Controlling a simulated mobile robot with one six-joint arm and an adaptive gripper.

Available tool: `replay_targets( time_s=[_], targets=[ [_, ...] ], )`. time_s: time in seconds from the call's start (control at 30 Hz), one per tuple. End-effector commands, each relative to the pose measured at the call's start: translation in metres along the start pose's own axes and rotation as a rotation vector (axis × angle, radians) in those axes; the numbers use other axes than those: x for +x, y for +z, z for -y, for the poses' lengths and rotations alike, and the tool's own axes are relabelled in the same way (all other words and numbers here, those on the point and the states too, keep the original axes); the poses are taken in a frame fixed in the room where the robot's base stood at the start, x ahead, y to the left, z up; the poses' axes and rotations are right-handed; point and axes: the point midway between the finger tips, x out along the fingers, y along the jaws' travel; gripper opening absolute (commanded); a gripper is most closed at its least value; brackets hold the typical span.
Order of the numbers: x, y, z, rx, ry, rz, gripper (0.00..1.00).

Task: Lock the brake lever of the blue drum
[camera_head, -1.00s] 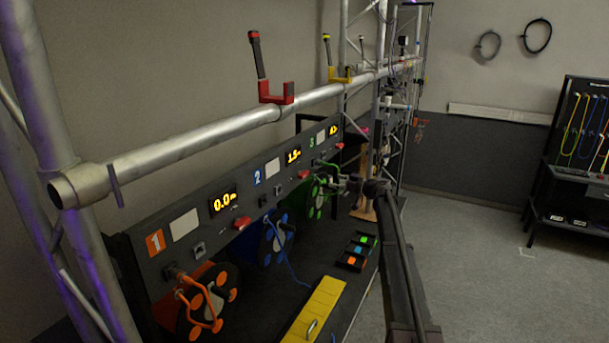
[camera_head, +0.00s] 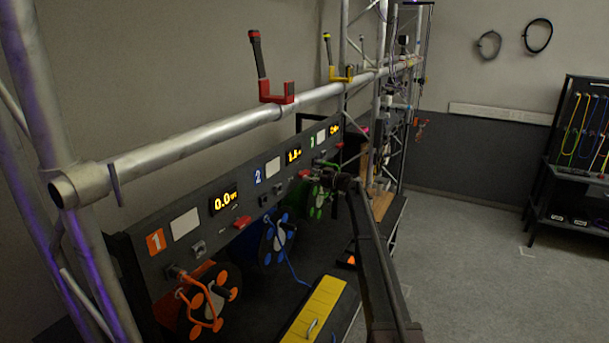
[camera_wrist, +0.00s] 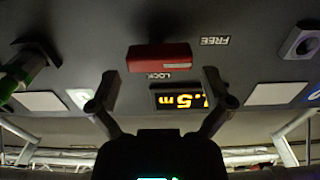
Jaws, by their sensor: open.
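The blue drum (camera_head: 277,240) hangs on the dark panel under number 2, between the orange drum (camera_head: 208,300) and the green drum (camera_head: 316,202). A red brake lever (camera_head: 303,173) is beside the display of panel section 2. In the wrist view, a red lever (camera_wrist: 160,57) lies crosswise just beyond my open, empty fingers, apart from them. A LOCK label (camera_wrist: 160,76) is close to it and a FREE label (camera_wrist: 215,41) is off to its upper right. My gripper (camera_wrist: 160,92) faces the panel; in the head view it is near the green drum, its fingertips unclear.
Orange cranks stick out from the orange drum. A green-marked part (camera_wrist: 25,70) is at the wrist view's left. A lit display (camera_wrist: 182,100) shows between my fingers. A truss tube (camera_head: 200,138) with red and yellow hooks runs above the panel. A yellow box (camera_head: 315,308) lies on the bench.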

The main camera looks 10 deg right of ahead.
Motion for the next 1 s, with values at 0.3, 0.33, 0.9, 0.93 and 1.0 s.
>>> replay_targets(
  time_s=[0.3, 0.33, 0.9, 0.93, 1.0],
  targets=[
    [0.024, 0.0, -0.001, 0.0, 0.001, 0.0, 1.0],
    [0.024, 0.0, -0.001, 0.0, 0.001, 0.0, 1.0],
    [0.024, 0.0, -0.001, 0.0, 0.001, 0.0, 0.38],
    [0.024, 0.0, -0.001, 0.0, 0.001, 0.0, 0.38],
    [0.024, 0.0, -0.001, 0.001, 0.0, 0.0, 0.38]
  ],
)
